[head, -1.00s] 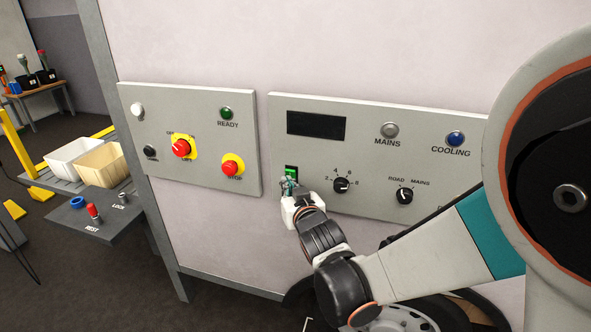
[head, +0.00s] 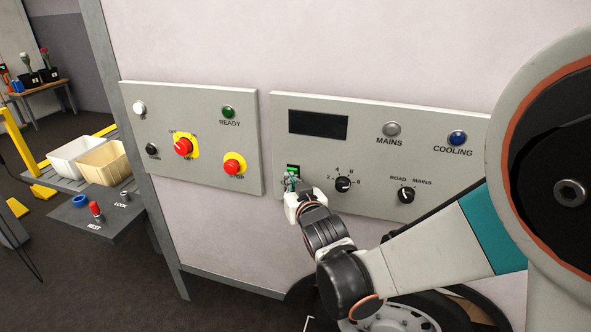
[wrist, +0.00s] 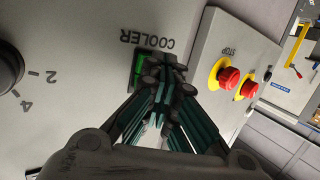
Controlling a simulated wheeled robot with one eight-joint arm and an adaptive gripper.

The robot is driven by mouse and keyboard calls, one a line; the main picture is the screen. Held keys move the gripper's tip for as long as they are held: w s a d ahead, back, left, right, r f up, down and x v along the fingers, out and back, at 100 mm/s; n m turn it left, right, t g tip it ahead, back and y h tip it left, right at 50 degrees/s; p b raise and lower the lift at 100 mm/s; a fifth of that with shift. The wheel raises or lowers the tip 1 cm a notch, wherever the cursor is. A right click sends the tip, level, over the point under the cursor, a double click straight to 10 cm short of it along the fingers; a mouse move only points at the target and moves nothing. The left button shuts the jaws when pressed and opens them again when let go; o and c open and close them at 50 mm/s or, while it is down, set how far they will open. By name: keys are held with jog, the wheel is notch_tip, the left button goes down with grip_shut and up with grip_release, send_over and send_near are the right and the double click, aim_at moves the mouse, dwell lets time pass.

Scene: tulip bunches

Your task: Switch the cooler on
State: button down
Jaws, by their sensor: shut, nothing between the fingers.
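The cooler switch (head: 293,169) is a green rocker in a black frame on the right-hand grey panel (head: 410,130). In the wrist view the green rocker (wrist: 139,70) sits beside the upside-down "COOLER" lettering. My gripper (head: 292,184) is shut and empty, its fingertips at the lower part of the switch. In the wrist view my gripper (wrist: 165,75) covers part of the switch, so contact is not certain. The display (head: 318,124) is dark. The blue COOLING lamp (head: 457,138) and the grey MAINS lamp (head: 392,129) show no clear glow.
The numbered dial (head: 343,185) and the ROAD/MAINS selector (head: 406,195) are right of the switch. The left panel holds a red stop button (head: 233,164) and a red rotary switch (head: 183,147) on yellow. Two bins (head: 102,158) stand on a rack at left.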

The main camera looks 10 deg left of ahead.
jog(key=shift+w, duration=0.15)
dwell(0.4)
jog(key=shift+s+f+b, duration=0.25)
jog(key=shift+s+b, duration=0.1)
jog(key=shift+s, duration=0.45)
jog(key=s, duration=0.1)
jog(key=s+f+b, duration=0.1)
jog(key=s, duration=0.1)
jog(key=s+f+b, duration=0.1)
jog(key=shift+s+a, duration=0.2)
jog(key=shift+s, duration=0.1)
